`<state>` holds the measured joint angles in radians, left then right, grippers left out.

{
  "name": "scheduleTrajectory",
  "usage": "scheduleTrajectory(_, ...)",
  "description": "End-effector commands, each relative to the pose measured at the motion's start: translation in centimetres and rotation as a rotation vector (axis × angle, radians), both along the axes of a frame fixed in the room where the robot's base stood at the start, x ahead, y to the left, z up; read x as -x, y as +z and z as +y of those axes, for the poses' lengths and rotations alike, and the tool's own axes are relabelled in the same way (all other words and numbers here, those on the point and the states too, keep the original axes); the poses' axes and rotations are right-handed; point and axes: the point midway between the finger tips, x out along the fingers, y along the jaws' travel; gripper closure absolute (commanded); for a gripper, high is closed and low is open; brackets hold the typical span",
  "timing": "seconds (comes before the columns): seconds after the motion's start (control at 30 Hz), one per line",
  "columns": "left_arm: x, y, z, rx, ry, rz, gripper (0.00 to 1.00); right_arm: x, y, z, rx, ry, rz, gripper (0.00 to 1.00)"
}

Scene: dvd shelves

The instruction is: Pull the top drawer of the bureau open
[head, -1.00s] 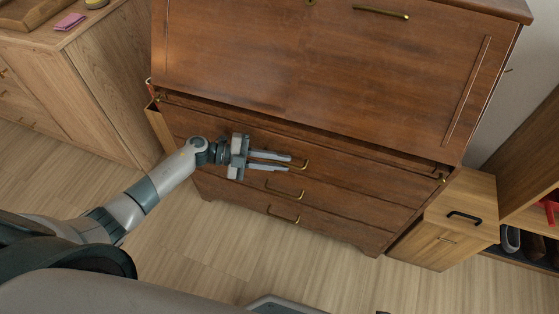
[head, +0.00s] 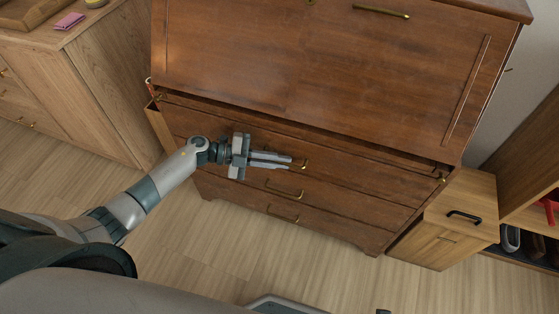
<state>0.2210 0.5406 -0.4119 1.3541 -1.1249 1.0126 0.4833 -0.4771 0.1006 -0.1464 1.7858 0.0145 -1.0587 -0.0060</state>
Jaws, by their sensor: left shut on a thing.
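The bureau (head: 330,75) is a reddish-brown wooden piece with a large sloping front panel above and several drawers below. Its top drawer (head: 370,172) has a small brass handle (head: 305,163). My left gripper (head: 290,163) reaches in from the left, with its two grey fingers nearly together at this handle. It is shut on the handle, and the fingertips hide part of it. No clear opening of the top drawer shows. My right gripper is not in view.
Two lower drawers with brass handles (head: 284,193) sit under the top one. A light wood cabinet (head: 110,85) stands close on the left. A small light wood unit (head: 440,245) and an open shelf with shoes stand on the right. The floor in front is clear.

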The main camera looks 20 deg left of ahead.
Motion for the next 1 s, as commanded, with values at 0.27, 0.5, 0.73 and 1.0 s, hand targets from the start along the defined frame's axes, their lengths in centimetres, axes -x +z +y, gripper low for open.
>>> scheduleTrajectory(0.27, 0.05, -0.03, 0.01, 0.000, -0.001, 0.001, 1.00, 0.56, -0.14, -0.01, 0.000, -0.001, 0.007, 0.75)
scheduleTrajectory(0.5, 0.06, -0.03, 0.01, 0.000, -0.001, 0.001, 1.00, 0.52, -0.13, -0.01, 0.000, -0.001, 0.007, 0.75)
scheduleTrajectory(0.73, 0.06, -0.03, 0.01, 0.000, -0.001, 0.001, 1.00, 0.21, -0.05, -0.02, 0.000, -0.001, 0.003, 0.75)
scheduleTrajectory(1.0, 0.06, -0.04, 0.01, 0.000, -0.001, 0.001, 1.00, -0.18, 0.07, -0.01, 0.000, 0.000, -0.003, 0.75)
